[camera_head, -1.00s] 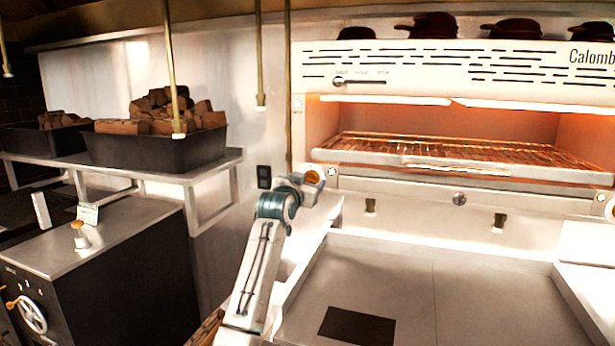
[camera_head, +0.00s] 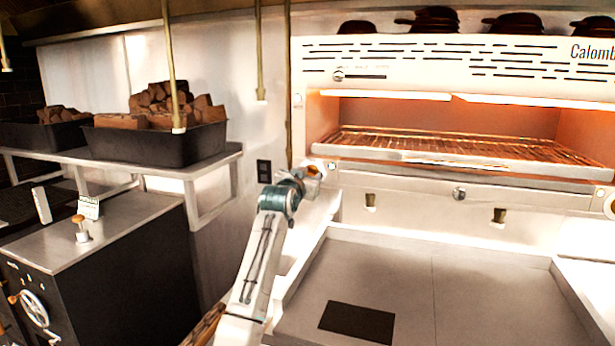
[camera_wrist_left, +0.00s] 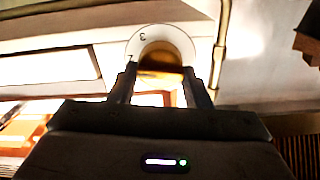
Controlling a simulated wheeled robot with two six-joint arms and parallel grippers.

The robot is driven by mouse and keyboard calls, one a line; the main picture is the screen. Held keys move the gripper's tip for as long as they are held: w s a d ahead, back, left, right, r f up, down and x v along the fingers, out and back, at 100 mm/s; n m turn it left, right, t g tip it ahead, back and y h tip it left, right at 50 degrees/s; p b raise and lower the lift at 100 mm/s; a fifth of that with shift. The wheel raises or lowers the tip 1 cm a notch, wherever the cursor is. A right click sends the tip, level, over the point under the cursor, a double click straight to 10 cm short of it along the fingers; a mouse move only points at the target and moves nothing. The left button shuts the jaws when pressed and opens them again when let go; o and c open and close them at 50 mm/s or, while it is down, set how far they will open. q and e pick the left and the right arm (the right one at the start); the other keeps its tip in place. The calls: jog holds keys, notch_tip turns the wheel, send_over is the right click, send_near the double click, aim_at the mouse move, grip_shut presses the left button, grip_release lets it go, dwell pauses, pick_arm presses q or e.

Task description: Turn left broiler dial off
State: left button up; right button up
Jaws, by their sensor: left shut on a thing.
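The left broiler dial (camera_wrist_left: 162,56) is a brass-coloured knob in front of a round white plate with dark figures, seen in the left wrist view. My left gripper (camera_wrist_left: 160,78) has a finger on each side of the knob and is shut on it. In the head view my left gripper (camera_head: 313,172) is at the lower left corner of the broiler (camera_head: 420,54). There it mostly hides the dial, and only a small orange-brown patch shows. I cannot read the dial's setting. My right gripper is not in view.
The broiler's rack (camera_head: 460,148) glows orange. A steel tray-like surface (camera_head: 395,280) with a dark patch lies below. A wall outlet (camera_head: 264,171) is just left of my wrist. A shelf (camera_head: 200,168) with black bins (camera_head: 160,147) stands at the left.

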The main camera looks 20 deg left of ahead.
pick_arm(q)
jog(key=shift+n, duration=0.8)
jog(key=n+p, duration=0.1)
jog(key=n, duration=0.2)
jog(key=shift+a, duration=0.1)
jog(key=shift+a+f+n+p, duration=0.1)
jog(key=shift+n+p, duration=1)
jog(key=shift+n, duration=2.65)
jog(key=shift+a+f+n+p, duration=0.1)
jog(key=shift+n+p, duration=0.95)
jog(key=shift+n, duration=2.7)
jog(key=o, duration=1)
